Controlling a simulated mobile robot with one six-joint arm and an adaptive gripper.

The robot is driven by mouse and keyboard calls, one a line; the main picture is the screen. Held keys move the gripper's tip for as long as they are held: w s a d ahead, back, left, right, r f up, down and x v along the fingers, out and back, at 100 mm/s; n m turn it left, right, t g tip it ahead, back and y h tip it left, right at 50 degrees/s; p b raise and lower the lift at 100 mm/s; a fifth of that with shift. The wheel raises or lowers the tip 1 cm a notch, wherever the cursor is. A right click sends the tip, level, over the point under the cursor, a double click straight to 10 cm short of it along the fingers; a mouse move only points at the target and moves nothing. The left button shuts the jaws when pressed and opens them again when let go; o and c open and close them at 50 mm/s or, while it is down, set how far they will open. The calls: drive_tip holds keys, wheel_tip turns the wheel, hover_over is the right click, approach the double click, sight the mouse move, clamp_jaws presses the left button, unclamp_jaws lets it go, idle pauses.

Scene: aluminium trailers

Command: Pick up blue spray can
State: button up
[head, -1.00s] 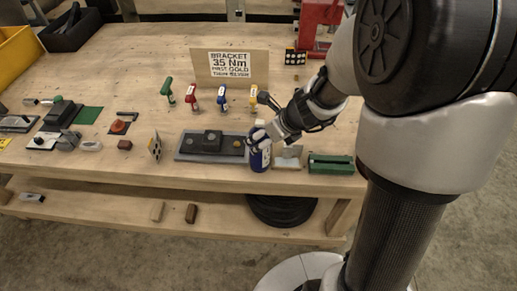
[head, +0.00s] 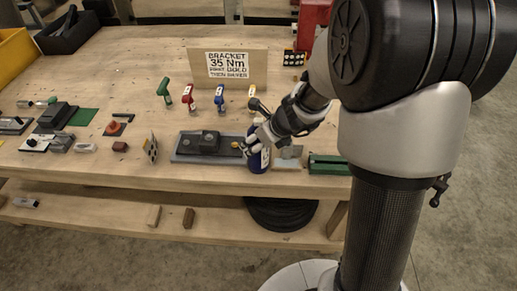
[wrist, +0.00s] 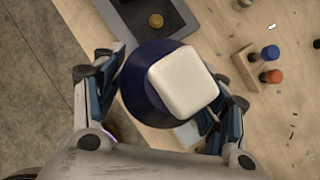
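The blue spray can (head: 258,161) stands upright near the table's front edge, right of a dark grey plate with blocks on it. In the wrist view I look down on its white cap (wrist: 183,83) and round blue body (wrist: 137,88). My gripper (wrist: 168,85) is open, with one finger on each side of the can. The left finger is very close to the can's edge; I cannot tell whether it touches. In the head view my gripper (head: 256,141) is over the can's top and hides part of it.
The dark plate (head: 192,155) is close on the can's left. A small light block (head: 288,159) and a green box (head: 329,164) are on its right. Several coloured-handled tools, including a yellow one (head: 252,97), stand behind. A sign (head: 228,65) stands farther back.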

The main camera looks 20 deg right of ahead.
drive_tip(key=c, duration=1.2)
